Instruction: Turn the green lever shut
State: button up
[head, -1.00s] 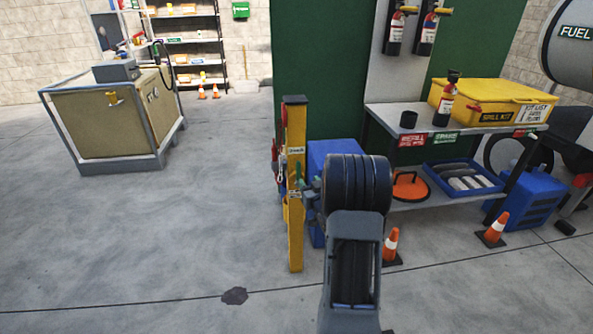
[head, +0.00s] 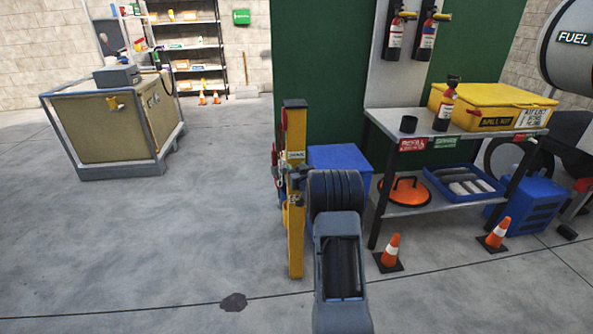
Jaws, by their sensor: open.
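A yellow post (head: 296,240) stands on the floor left of centre, with small fittings on its left side. A red round part (head: 284,119) sits higher on the post. My arm reaches forward from the bottom, and its dark wrist hides much of what is ahead. My gripper (head: 297,180) shows only as a small dark piece against the post at mid height; it is open. Its fingertips are mostly hidden, and contact with the lever cannot be told.
Right of the post are a blue box (head: 340,158) and a bench (head: 385,122) with a yellow spill kit (head: 490,105). Orange cones (head: 391,251) stand before the bench. A tan crate (head: 115,128) stands far left. The floor to the left is open.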

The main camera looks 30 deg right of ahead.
jog(key=shift+c, duration=0.3)
grip_shut()
dwell(0.3)
